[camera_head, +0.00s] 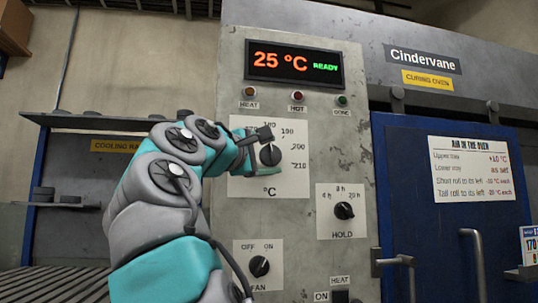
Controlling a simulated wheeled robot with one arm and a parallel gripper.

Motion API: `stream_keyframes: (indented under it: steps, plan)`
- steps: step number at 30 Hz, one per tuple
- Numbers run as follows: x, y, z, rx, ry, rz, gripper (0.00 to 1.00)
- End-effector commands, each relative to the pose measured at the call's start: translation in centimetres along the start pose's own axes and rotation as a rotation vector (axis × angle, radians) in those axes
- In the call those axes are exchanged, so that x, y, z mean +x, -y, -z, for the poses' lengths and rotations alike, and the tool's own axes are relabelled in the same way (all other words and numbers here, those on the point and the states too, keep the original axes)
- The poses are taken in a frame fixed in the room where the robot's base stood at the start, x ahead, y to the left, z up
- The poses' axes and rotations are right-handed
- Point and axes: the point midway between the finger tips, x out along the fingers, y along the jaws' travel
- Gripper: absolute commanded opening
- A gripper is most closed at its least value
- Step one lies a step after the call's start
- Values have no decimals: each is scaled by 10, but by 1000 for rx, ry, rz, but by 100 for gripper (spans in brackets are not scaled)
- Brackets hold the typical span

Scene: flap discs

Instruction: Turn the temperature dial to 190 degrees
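The temperature dial (270,155) is a black knob on a white plate (298,183) marked °C. The numbers 190, 200 and 210 show up the right side of its scale, and one that looks like 180 is partly covered at the top.
The display (293,65) reads 25 °C READY. A HOLD knob (344,211) and a FAN knob (259,266) sit below on the panel. The blue oven door (440,230) has a handle and a paper notice (471,168). A cooling rack (75,122) stands left.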

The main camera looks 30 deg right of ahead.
Motion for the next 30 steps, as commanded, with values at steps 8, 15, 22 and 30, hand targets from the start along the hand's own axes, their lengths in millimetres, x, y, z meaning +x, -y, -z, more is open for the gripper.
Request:
stream_keyframes:
  steps: [8, 15, 22, 30]
  plan:
    - [0, 0, 0, 0, 0, -1, 94]
    - [-5, 0, 0, 0, 0, -1, 94]
    - [-30, 0, 1, -1, -1, -3, 94]
    - [-72, 0, 1, 0, -2, -3, 94]
